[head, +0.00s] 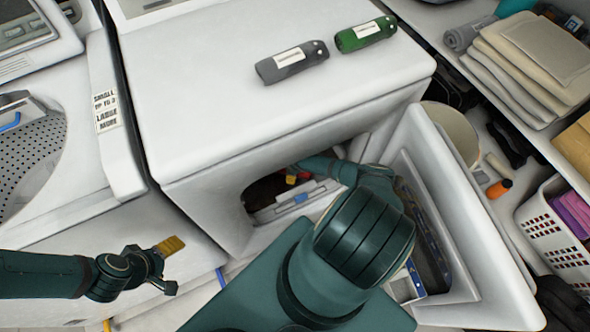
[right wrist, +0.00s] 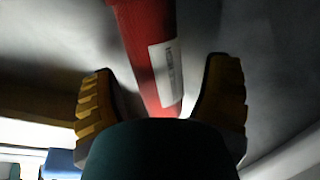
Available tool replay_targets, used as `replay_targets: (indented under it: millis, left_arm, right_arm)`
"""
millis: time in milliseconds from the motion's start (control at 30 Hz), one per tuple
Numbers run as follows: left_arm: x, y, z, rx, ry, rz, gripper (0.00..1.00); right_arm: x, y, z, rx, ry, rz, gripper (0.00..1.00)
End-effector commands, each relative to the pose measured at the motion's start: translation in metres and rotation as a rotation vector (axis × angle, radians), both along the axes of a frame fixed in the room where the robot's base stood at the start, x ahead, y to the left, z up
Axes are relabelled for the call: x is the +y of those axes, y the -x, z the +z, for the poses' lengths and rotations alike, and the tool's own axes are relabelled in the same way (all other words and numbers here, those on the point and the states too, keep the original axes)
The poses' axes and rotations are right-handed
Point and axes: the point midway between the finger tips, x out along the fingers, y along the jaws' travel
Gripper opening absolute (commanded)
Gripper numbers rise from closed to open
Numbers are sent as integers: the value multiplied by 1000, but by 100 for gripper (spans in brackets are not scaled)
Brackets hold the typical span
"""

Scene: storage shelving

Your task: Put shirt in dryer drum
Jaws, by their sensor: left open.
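The white dryer (head: 260,100) stands in the middle of the head view with its door (head: 455,215) swung open to the right. My right arm reaches through the round opening, and the gripper is mostly hidden inside the drum. A yellow fingertip and a bit of red (head: 304,176) show there. In the right wrist view my right gripper (right wrist: 160,95) has its fingers apart, with a red thing with a white label (right wrist: 150,55) between or beyond them. My left gripper (head: 170,265) is open and empty, left of the opening. I cannot make out a shirt.
Another white machine (head: 60,150) stands at the left. Folded cloths (head: 530,60) and a white basket (head: 555,225) are on the right shelving. The open door lies close beside my right arm.

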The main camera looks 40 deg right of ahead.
Motion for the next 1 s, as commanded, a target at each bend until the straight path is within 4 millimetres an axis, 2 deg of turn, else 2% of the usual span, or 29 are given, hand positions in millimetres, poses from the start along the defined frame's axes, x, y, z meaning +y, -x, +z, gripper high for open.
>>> replay_targets:
  millis: [333, 467, 800, 1000]
  left_arm:
    - [0, 0, 1, 1, 0, 0, 74]
    - [0, 1, 5, 2, 0, -1, 74]
    - [-1, 5, 26, 12, 3, -2, 74]
    - [-1, 7, 33, 16, 3, -3, 74]
  right_arm:
    - [0, 0, 1, 0, 0, 0, 88]
    - [3, 1, 11, -2, -1, 1, 88]
    - [18, 9, 75, -3, -2, -1, 88]
    - [26, 13, 104, -2, 0, 0, 88]
